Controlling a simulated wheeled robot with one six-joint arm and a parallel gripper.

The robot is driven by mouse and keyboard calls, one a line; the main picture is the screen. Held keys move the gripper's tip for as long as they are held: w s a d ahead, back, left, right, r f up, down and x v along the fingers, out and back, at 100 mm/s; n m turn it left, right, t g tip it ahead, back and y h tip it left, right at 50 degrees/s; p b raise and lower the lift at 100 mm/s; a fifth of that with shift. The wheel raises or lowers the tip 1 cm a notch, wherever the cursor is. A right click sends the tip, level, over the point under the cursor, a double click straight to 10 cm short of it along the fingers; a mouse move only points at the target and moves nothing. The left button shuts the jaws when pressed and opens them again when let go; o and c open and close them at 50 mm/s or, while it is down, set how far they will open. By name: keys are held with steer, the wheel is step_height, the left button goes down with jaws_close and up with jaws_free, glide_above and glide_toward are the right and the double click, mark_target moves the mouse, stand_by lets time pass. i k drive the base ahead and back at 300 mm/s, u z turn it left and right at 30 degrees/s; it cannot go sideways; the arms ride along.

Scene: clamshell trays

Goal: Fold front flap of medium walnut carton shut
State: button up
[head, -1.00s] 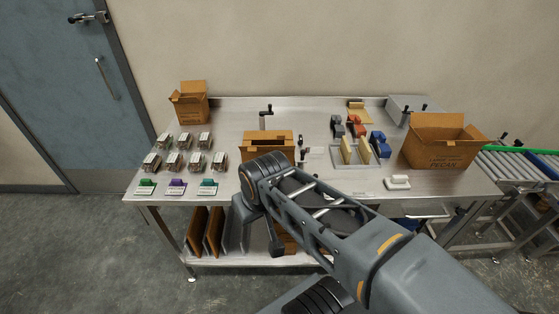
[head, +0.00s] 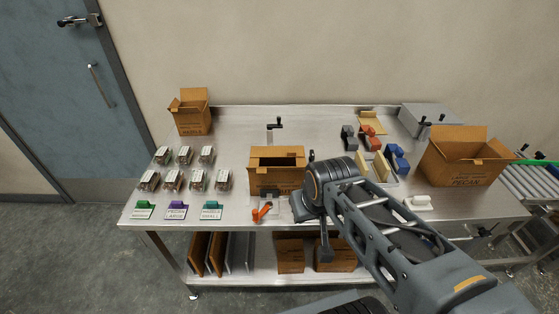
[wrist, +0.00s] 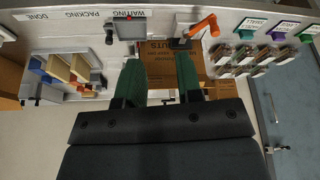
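The brown carton (head: 275,182) in the middle of the table stands upright with its top open and dark inside; I take it for the walnut carton. Its back flap stands up; the state of its front flap is unclear. In the wrist view a brown carton face (wrist: 198,66) with lettering ending in "UTS" shows behind the right finger, partly covered. My gripper (wrist: 160,78) is open, its two green fingers apart with nothing held. In the head view my arm's end is just right of the carton's front, and the fingers cannot be made out.
An orange-handled device (head: 262,212) stands in front of the carton. A large pecan carton (head: 465,172) is at right, a smaller open carton (head: 193,121) at back left. Several clear packs (head: 172,180) lie left.

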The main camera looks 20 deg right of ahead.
mark_target(286, 182)
steer(key=u, duration=0.05)
steer(key=i, duration=0.1)
steer(key=u, duration=0.5)
steer(key=k, duration=1.25)
steer(key=u, duration=1.4)
steer(key=i, duration=1.4)
steer(key=z, duration=0.9)
steer(key=i, duration=0.7)
steer(key=z, duration=0.8)
